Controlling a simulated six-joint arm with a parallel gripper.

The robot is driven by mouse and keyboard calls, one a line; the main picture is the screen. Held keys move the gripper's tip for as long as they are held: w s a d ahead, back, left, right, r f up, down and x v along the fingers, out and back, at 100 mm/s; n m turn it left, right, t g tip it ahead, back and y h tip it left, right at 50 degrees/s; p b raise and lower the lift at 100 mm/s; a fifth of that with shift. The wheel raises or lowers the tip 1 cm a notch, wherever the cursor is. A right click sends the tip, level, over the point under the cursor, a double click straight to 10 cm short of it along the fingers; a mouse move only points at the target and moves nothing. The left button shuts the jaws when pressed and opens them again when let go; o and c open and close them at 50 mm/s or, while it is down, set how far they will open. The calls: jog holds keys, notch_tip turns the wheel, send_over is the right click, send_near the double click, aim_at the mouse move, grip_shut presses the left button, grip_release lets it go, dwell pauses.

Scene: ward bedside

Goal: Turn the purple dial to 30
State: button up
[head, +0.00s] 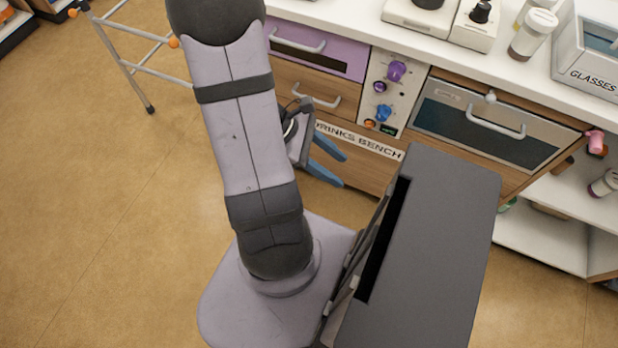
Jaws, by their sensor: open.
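The purple dial (396,71) is the upper large knob on a pale control panel (408,60) set in the front of the bench. Its pointer and any scale numbers are too small to read. My gripper (336,166) is in front of the bench, below and to the left of the dial and apart from it. Its two blue fingers are spread, with nothing between them. Part of the gripper body is hidden behind my arm.
A blue knob (383,112) and smaller controls share the panel. A purple drawer (318,48) is left of it, and an oven-like door (487,125) with a handle is right. The worktop above holds white jars (533,34) and a "GLASSES" box (590,70). Floor at left is mostly clear.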

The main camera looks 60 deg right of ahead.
jog(key=w+a+m+t+y+p, duration=0.1)
jog(key=w+a+m+t+y, duration=0.1)
jog(key=a+m, duration=0.3)
jog(key=shift+w+a+f, duration=0.25)
jog(key=shift+w+f, duration=0.2)
jog(key=shift+w, duration=0.4)
